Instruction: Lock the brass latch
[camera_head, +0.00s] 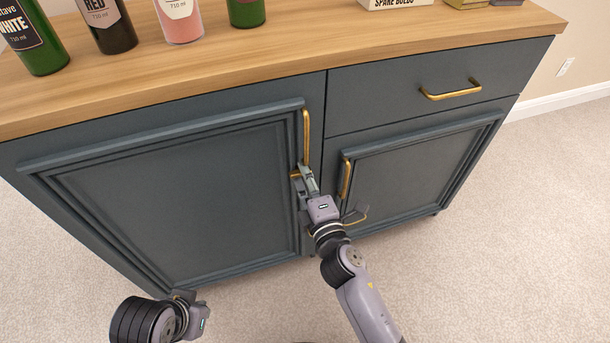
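A small brass piece (295,175), which looks like part of the latch, shows at the edge of the left cabinet door (180,190), just below its upright brass handle (306,135). My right gripper (303,180) is at this piece, in front of the gap between the two doors. Its fingers hide most of the piece, so I cannot tell whether they touch or grip it. Another thin brass-coloured piece (357,218) shows beside my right wrist, partly hidden. My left gripper (184,296) is low at the left, in front of the cabinet's bottom edge, its fingers mostly hidden.
The right door (415,175) has a brass handle (346,179), with a drawer (425,92) above it. Both doors and the drawer look closed. Several bottles, including a pink one (180,18), and a box (397,4) stand on the wooden top (300,45). Carpet (520,230) is clear at right.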

